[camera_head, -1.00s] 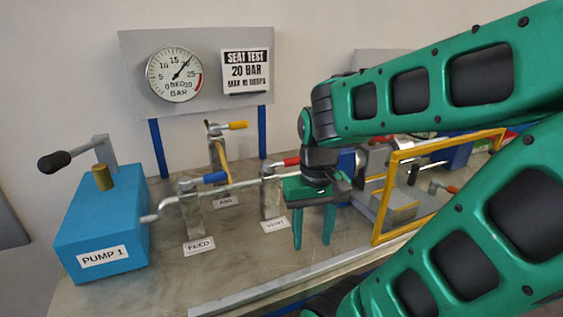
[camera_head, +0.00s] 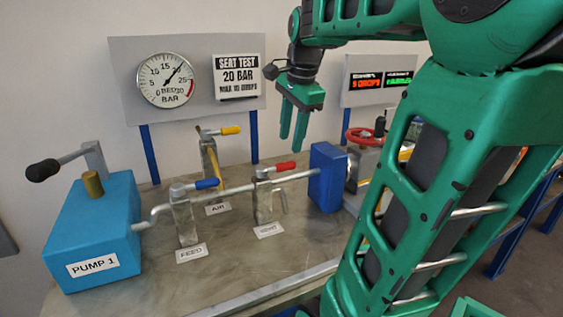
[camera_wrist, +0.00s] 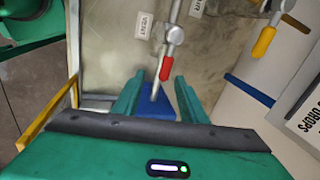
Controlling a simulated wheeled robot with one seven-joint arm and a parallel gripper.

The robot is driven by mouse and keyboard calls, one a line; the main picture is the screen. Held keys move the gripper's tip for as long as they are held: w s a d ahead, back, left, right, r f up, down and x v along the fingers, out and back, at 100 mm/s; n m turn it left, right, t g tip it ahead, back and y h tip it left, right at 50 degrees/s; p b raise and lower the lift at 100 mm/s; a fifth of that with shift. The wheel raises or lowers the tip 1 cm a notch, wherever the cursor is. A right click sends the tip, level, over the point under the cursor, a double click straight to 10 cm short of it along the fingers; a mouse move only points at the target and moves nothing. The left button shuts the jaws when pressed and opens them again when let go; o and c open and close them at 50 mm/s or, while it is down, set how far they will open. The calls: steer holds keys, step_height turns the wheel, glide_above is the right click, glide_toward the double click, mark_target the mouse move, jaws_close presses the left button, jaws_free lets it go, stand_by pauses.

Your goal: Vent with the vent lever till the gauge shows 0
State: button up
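The round gauge (camera_head: 165,80) hangs on the grey board; its needle points up and right, near 20. The vent lever (camera_head: 284,166) has a red handle pointing right on the valve post behind the VENT label (camera_head: 269,231). My gripper (camera_head: 293,125) points down, open and empty, above the red handle and apart from it in the head view. In the wrist view, the red handle (camera_wrist: 166,68) lies ahead, between the lines of my open fingers (camera_wrist: 160,82), with the VENT label (camera_wrist: 144,26) beyond it.
The blue-handled FEED lever (camera_head: 207,184) and yellow-handled AIR lever (camera_head: 230,130) stand to the left, with the blue pump (camera_head: 93,235) beyond. A blue block (camera_head: 326,177) sits right of the vent post. A red handwheel (camera_head: 365,136) is farther right.

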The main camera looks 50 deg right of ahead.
mark_target(285, 163)
steer(key=shift+m, duration=0.6)
steer(key=x, duration=0.3)
steer(key=w+x, duration=0.1)
steer(key=x, duration=0.2)
steer(key=d+x, duration=0.1)
steer(key=x, duration=0.2)
steer(key=shift+w+f, duration=0.2)
steer(key=shift+w, duration=0.1)
steer(key=shift+c, duration=0.3)
jaws_close()
